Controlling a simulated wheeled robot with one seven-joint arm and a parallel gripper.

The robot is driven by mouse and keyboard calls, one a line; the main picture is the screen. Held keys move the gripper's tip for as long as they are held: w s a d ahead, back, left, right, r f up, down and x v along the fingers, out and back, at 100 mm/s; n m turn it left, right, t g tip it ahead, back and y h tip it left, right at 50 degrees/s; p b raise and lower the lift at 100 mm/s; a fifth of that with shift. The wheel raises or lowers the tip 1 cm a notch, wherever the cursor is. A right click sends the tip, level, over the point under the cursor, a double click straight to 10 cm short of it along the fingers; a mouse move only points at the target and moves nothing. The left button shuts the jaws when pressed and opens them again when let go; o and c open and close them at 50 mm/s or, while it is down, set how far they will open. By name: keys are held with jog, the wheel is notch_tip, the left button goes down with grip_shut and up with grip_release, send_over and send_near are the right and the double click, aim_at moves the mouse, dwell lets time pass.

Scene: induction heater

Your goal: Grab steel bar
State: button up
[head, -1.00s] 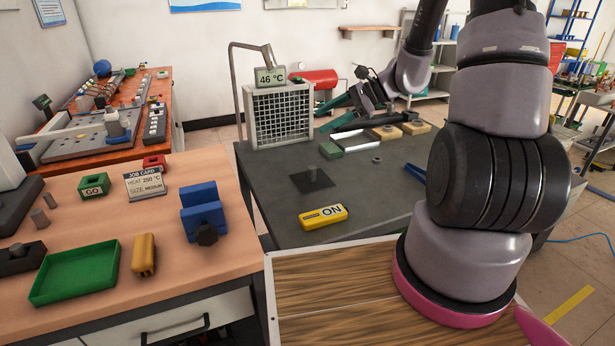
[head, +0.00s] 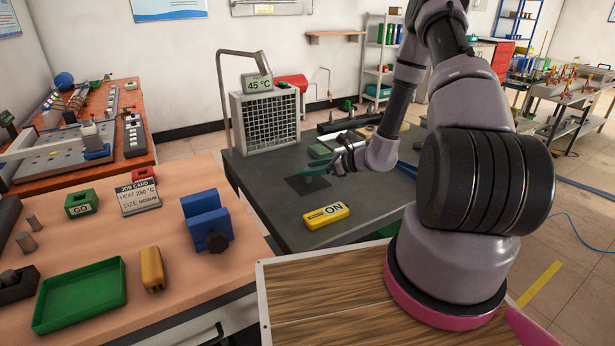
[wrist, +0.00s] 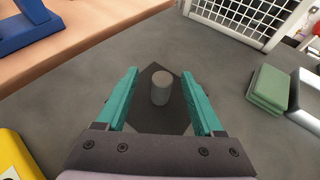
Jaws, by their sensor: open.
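The steel bar (wrist: 160,87) is a short grey cylinder standing upright on a dark square pad (wrist: 149,117) on the grey table. In the wrist view my gripper (wrist: 162,84) is open, with one teal finger on each side of the bar and a gap to both. I cannot tell the exact height of the fingers against the bar. In the head view my gripper (head: 318,171) is low over the dark pad (head: 308,184), and it hides the bar there.
A yellow ON block (head: 326,215) lies nearer on the grey table. A mesh-fronted heater (head: 268,121) with a 45 °C display (head: 258,84) stands behind. A green block (wrist: 268,88) is right of the pad. The wooden bench (head: 184,272) holds a blue holder (head: 207,222) and green tray (head: 82,297).

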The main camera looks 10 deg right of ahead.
aim_at(299, 179)
jog(key=shift+d+f+x, duration=0.1)
jog(key=shift+f+x, duration=0.05)
jog(key=shift+x, duration=1.2)
jog(key=shift+d+f+x, duration=0.15)
jog(key=shift+x, duration=1.2)
jog(key=shift+w+a, duration=0.1)
jog(key=shift+w, duration=0.05)
grip_shut()
